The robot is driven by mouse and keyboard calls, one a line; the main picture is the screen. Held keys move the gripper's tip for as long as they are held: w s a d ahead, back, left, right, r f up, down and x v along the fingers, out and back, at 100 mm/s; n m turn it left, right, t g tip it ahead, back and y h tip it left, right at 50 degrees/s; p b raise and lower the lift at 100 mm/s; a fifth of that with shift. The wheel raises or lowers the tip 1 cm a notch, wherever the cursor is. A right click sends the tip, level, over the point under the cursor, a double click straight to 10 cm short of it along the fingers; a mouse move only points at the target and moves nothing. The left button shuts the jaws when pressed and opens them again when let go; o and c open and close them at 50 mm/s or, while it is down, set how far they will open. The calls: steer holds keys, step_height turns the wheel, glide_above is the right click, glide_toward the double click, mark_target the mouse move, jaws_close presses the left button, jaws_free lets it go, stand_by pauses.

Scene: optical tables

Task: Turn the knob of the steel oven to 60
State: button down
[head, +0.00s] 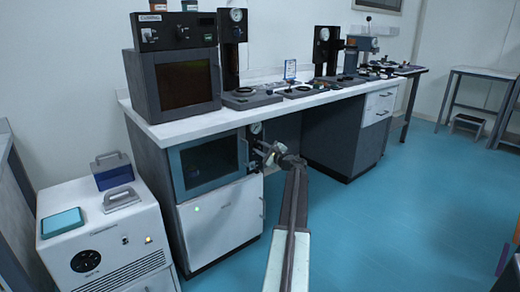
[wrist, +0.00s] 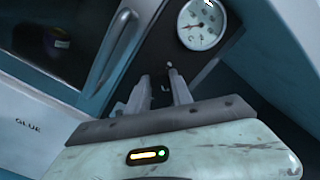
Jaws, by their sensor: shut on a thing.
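The steel oven (head: 208,163) is built in under the bench, with a dark glass door and a narrow dark panel at its right. A round white dial (head: 256,128) sits at the top of that panel; it shows larger in the wrist view (wrist: 201,24). My gripper (head: 267,151) is at the panel just below the dial. In the wrist view its two fingers (wrist: 157,77) stand on either side of the dark knob (wrist: 159,84), shut on it. The knob is mostly hidden, and its setting and scale cannot be read.
The door handle (wrist: 113,45) runs close to the left of my fingers. A white drawer front (head: 222,222) is below the oven. A second oven (head: 186,84) stands on the bench top (head: 200,122). A white chiller unit (head: 120,240) stands at the left. The blue floor at the right is clear.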

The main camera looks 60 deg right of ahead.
steer(key=c, duration=1.1)
jaws_free()
steer(key=v, duration=0.7)
steer(key=shift+s+a, duration=0.1)
steer(key=shift+s, duration=0.2)
steer(key=shift+w+a, duration=0.1)
